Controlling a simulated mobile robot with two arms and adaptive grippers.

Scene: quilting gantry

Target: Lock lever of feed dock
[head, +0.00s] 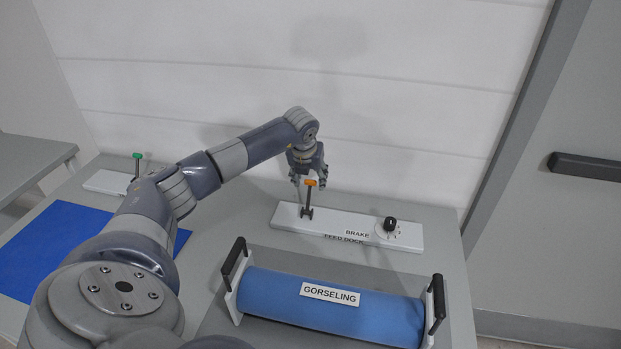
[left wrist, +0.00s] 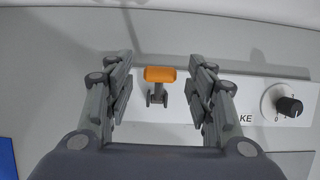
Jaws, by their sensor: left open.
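The feed dock (head: 340,226) is a white plate on the grey table, labelled FEED DOCK and BRAKE in the head view. Its lever (head: 309,198) has an orange knob on a dark stem and stands upright near the plate's left end. In the left wrist view the orange knob (left wrist: 160,74) sits between my open fingers, with a gap on each side. My left gripper (head: 308,180) is open at the lever and holds nothing. It also shows in the left wrist view (left wrist: 160,88). My right gripper is not in view.
A black brake dial (head: 390,224) sits at the plate's right end. A blue roll (head: 330,305) labelled GORSELING lies in front, between black handles. A green-knobbed lever (head: 137,158) stands on another white plate at the left, near a blue mat (head: 50,250). A wall rises behind.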

